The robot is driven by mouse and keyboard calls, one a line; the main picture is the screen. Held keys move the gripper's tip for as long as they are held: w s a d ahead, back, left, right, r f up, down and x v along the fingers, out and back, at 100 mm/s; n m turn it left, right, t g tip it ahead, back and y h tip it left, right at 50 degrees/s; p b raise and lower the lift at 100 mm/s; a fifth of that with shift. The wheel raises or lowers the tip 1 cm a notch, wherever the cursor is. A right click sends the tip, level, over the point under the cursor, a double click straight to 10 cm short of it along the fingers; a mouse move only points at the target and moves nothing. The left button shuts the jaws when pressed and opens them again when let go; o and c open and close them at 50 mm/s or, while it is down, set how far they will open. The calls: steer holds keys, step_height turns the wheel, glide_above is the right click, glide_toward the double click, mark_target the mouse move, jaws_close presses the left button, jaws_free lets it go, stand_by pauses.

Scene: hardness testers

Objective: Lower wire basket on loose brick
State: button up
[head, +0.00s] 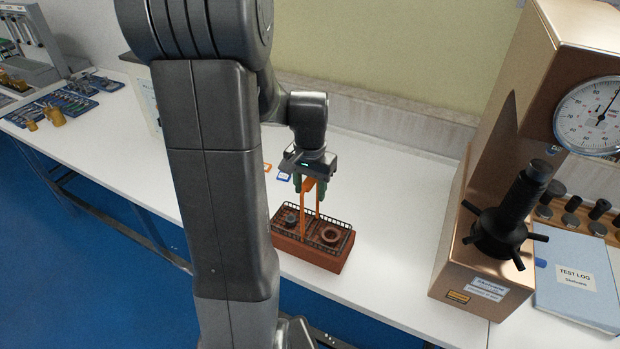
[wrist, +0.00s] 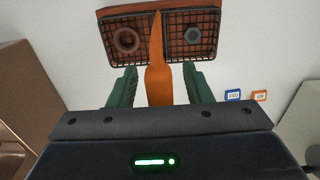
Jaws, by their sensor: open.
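The wire basket (head: 333,234) is a dark two-part mesh tray with an orange upright handle (head: 309,205). It sits over the reddish-brown brick (head: 311,255) on the white bench and looks level. In the wrist view the basket (wrist: 205,55) holds a ring (wrist: 127,40) in its left part and a hex nut (wrist: 193,35) in its right part. The brick (wrist: 180,7) shows behind its far edge. My gripper (head: 310,186) is open, its green fingers on either side of the orange handle. In the wrist view the handle (wrist: 159,80) stands between the fingers, with gaps visible.
A copper-coloured hardness tester (head: 460,270) with a dial stands to the right, beside a blue test log (head: 580,275). Small blue and orange tags (head: 284,176) lie behind the basket. Tool trays (head: 65,105) are at far left. The bench around the brick is mostly clear; its front edge is close.

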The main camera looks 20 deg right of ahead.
step_height(320, 180, up, 14)
steer(key=shift+b, duration=0.3)
steer(key=shift+f, duration=0.25)
step_height(320, 180, down, 14)
steer(key=shift+r+p, duration=0.15)
steer(key=shift+p, duration=0.25)
steer(key=shift+r, duration=0.3)
steer(key=shift+f, duration=0.1)
